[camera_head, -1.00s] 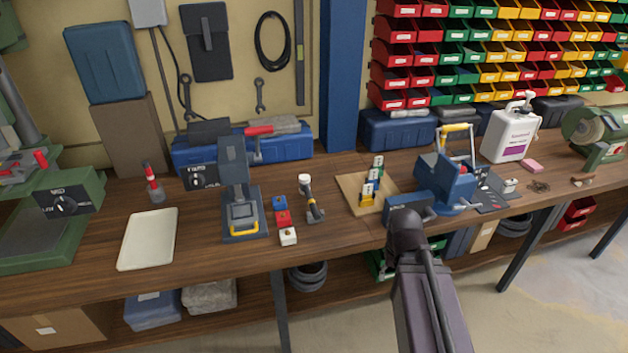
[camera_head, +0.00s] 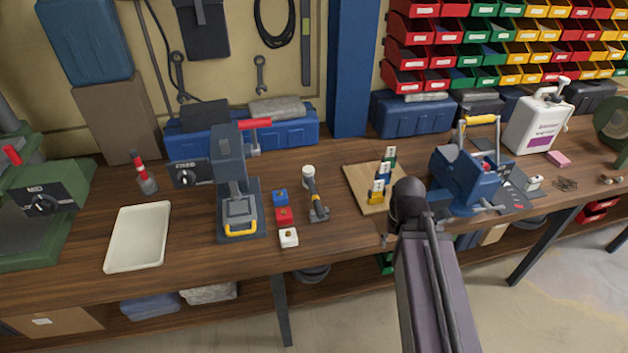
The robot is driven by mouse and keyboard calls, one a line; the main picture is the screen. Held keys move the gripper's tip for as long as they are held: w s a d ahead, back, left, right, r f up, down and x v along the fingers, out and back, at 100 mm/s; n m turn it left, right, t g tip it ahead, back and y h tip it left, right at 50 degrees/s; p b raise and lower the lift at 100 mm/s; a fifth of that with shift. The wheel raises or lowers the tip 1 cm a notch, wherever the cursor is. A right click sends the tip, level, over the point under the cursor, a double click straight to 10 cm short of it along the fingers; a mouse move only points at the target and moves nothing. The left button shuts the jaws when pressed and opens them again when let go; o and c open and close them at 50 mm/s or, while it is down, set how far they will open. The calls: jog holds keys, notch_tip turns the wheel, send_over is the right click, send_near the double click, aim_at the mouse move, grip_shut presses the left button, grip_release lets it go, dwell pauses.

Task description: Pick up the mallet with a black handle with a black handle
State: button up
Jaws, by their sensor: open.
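A small hand tool (camera_head: 316,200) lies on the workbench right of the coloured blocks. It has a pale round end at the back and a dark part toward the front, and looks like the mallet. It is too small to make out its handle clearly. My arm reaches in from the bottom right, and its dark rounded joint appears in front of the bench, right of this tool. My gripper cannot be seen.
Blue, red and white blocks (camera_head: 284,215) stand left of the tool, beside a grey press (camera_head: 230,185). A wooden board (camera_head: 360,190) with several small blocks and a blue vise (camera_head: 466,178) are to the right. A cream tray (camera_head: 138,238) lies at the left.

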jog(key=shift+a, duration=0.2)
jog(key=shift+o, duration=1.1)
jog(key=shift+a, duration=0.15)
jog(key=n+t+h+p, duration=0.2)
jog(key=n+t+p, duration=0.2)
jog(key=t+p, duration=0.1)
send_near(310, 185)
jog(key=v, duration=0.3)
jog(key=shift+f+b, duration=0.25)
jog(key=shift+b, duration=0.1)
jog(key=b+x, duration=0.7)
jog(key=x, duration=0.1)
jog(key=shift+w, duration=0.15)
jog(key=shift+f, duration=0.1)
